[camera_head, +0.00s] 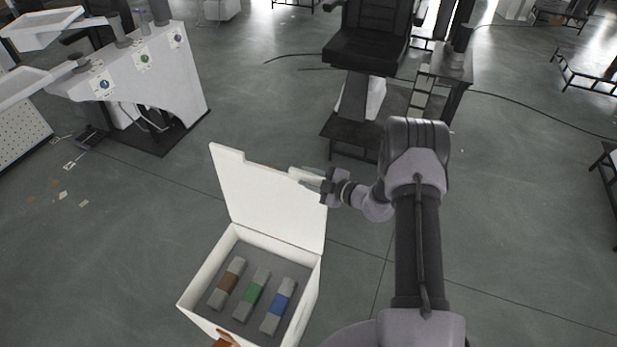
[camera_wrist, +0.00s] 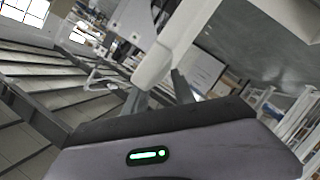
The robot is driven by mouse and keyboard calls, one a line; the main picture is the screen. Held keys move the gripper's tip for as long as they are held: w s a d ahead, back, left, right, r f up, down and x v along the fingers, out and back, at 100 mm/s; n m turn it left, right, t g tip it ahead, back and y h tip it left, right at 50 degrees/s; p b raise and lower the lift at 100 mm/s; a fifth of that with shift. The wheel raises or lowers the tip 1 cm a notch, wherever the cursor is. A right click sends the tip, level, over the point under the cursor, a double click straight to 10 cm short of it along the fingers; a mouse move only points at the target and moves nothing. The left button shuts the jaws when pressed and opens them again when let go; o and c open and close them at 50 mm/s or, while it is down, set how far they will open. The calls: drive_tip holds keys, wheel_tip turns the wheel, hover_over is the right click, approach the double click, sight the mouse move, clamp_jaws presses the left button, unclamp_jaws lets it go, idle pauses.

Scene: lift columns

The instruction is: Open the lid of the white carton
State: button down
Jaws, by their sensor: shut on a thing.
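The white carton (camera_head: 190,293) stands at the bottom of the head view. Its lid (camera_head: 262,198) is raised and stands up steeply at the far side, so the inside shows. Three grey bars with brown (camera_head: 228,284), green (camera_head: 252,293) and blue (camera_head: 277,303) bands lie side by side on the grey inner floor. My gripper (camera_head: 312,178) is at the upper right edge of the lid, shut on it. In the wrist view a white part of the lid (camera_wrist: 165,50) runs between my two dark fingers.
A white bench (camera_head: 170,75) with round markers and trays stands at the upper left. A black chair (camera_head: 367,50) on a dark base stands beyond my arm. An orange-brown item (camera_head: 227,339) shows at the carton's near edge. Open grey floor surrounds the carton.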

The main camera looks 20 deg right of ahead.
drive_tip(key=shift+s+f, duration=0.25)
drive_tip(key=shift+f, duration=0.25)
drive_tip(key=c, duration=1.4)
unclamp_jaws()
drive_tip(key=shift+o, duration=0.2)
drive_tip(key=shift+w, duration=0.2)
drive_tip(key=shift+w+r, duration=0.1)
drive_tip(key=shift+r, duration=0.1)
drive_tip(key=p+v, duration=0.2)
drive_tip(key=v, duration=1.5)
drive_tip(key=shift+r, duration=0.2)
drive_tip(key=shift+d, duration=0.1)
